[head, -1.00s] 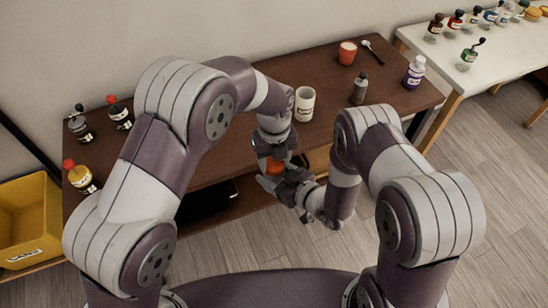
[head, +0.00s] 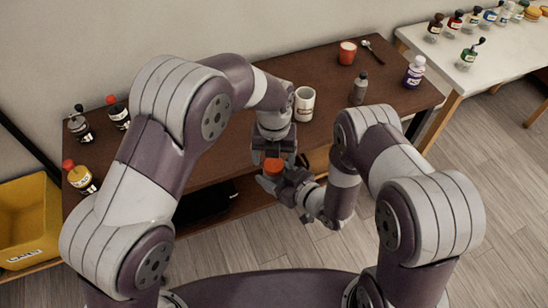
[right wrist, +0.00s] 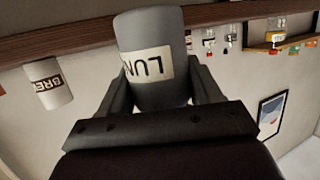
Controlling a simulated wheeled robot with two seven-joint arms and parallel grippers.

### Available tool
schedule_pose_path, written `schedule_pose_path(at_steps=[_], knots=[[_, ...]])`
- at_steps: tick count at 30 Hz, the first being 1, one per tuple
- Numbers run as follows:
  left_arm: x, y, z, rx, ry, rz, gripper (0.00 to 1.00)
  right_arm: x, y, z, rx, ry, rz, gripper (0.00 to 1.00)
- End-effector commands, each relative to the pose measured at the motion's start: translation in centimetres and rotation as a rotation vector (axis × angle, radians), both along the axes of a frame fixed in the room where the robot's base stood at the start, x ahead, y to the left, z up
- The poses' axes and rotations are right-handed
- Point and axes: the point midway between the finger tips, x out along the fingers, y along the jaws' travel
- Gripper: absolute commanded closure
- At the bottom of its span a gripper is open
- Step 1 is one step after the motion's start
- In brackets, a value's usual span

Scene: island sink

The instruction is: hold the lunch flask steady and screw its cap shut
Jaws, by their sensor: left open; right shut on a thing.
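The lunch flask (right wrist: 152,100) is a grey cylinder with a pale label reading "LUN" in the right wrist view, where it appears upside down. My right gripper (right wrist: 157,88) is shut on its body, one finger on each side. In the head view the orange cap (head: 273,165) sits at the flask's top, above my right gripper (head: 283,184); the flask body is mostly hidden there. My left gripper (head: 273,151) is open just above and behind the cap. How far the cap is screwed down cannot be told.
A white mug (head: 304,104) stands on the brown table (head: 330,75) close behind my left gripper. A dark bottle (head: 359,89), purple bottle (head: 414,72), red cup (head: 347,53) and spoon (head: 372,50) stand or lie to the right. A yellow bin (head: 30,225) is at left.

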Motion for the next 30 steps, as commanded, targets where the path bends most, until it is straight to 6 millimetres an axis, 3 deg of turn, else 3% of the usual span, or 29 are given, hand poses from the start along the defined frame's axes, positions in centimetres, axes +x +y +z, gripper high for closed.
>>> schedule_pose_path(at_steps=[6, 20, 23, 30], knots=[[0.0, 0.0, 3.0, -0.002, -0.003, 0.000, 0.23, 0.0, 0.0, 0.0, 0.001, -0.001, 0.000, 1.00], [0.4, -0.3, 4.2, -0.008, -0.014, 0.019, 0.27, 0.0, 0.0, 0.1, 0.001, -0.001, 0.000, 1.00], [0.5, -0.3, 4.6, -0.011, -0.014, 0.255, 0.27, 0.0, 0.0, 0.0, 0.001, -0.001, 0.000, 1.00], [0.6, -0.4, 5.6, -0.021, -0.010, 1.226, 0.27, 0.0, 0.0, 0.0, 0.001, -0.001, 0.000, 1.00]])
